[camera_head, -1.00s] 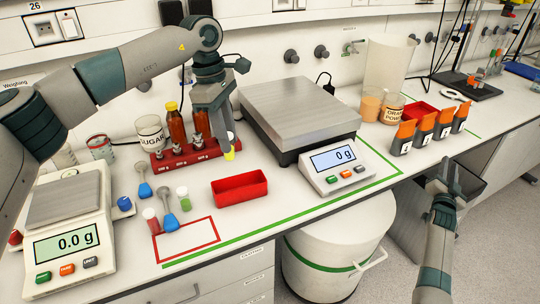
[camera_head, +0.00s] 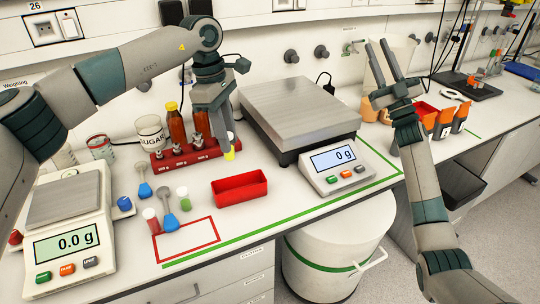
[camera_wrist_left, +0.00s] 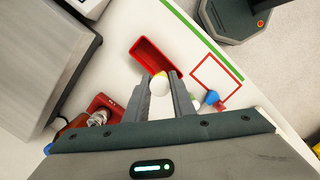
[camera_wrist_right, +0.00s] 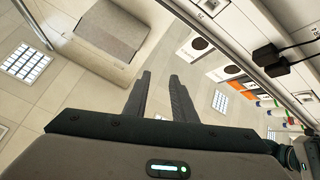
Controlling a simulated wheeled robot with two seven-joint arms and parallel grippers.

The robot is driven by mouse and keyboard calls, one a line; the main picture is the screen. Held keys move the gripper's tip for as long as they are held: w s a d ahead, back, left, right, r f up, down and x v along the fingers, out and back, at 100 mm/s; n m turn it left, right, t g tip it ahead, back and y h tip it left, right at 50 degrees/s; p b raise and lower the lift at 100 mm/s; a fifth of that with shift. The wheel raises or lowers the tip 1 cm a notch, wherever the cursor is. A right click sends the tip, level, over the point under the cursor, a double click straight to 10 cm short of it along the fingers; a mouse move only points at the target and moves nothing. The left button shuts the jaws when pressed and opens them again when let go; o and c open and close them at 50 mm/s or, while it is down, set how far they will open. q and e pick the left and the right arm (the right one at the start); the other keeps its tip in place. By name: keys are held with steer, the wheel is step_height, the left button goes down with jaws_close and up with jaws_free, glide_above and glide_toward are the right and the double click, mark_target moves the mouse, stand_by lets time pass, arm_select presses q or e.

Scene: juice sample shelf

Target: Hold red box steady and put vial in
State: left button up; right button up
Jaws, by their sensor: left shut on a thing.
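The red box (camera_head: 242,196) is an open, empty tray on the white bench, left of the large scale's display. My left gripper (camera_head: 228,137) is shut on a small white and yellow vial (camera_head: 230,155), held above the bench just behind the box. In the left wrist view, the vial (camera_wrist_left: 160,84) sits between the fingertips, beside the red box (camera_wrist_left: 137,52). My right gripper (camera_head: 378,44) is open and empty, raised with its fingers pointing up in front of the clear container. In the right wrist view, its fingers (camera_wrist_right: 160,76) are apart with nothing between them.
A red weight rack (camera_head: 180,157) stands behind. A large scale (camera_head: 300,110) stands right; bench in front of the box is clear.

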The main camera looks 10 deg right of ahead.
steer(key=s+a+r+n+g+y, duration=0.2)
steer(key=a+n+g+y, duration=0.35)
steer(key=a+n, duration=0.2)
steer(key=s+a+r+n+g+y, duration=0.1)
steer(key=a+r+n+g+y, duration=0.2)
steer(key=a+n+g+y, duration=0.45)
steer(key=s+a+f+n+g+h, duration=0.1)
steer(key=s+a+f+n+g, duration=0.2)
steer(key=a, duration=0.5)
steer(key=s+a+f+n+g+h, duration=0.1)
steer(key=s+a+n+g, duration=0.3)
steer(key=a, duration=0.3)
steer(key=s+a+f+n+g+h, duration=0.35)
steer(key=s+a+f+g, duration=0.2)
steer(key=f, duration=0.35)
steer(key=n+t+h, duration=0.4)
steer(key=n+h, duration=0.1)
steer(key=h, duration=1)
glide_toward(264, 177)
steer(key=s+r, duration=0.1)
steer(key=shift+w+r+m+t, duration=0.15)
steer(key=shift+r+m+t, duration=0.05)
steer(key=shift+m+t, duration=0.05)
steer(key=shift+f, duration=0.15)
steer(key=x, duration=1.1)
steer(key=shift+w+d+f, duration=0.1)
steer(key=shift+w+f, duration=0.05)
steer(key=shift+f, duration=0.2)
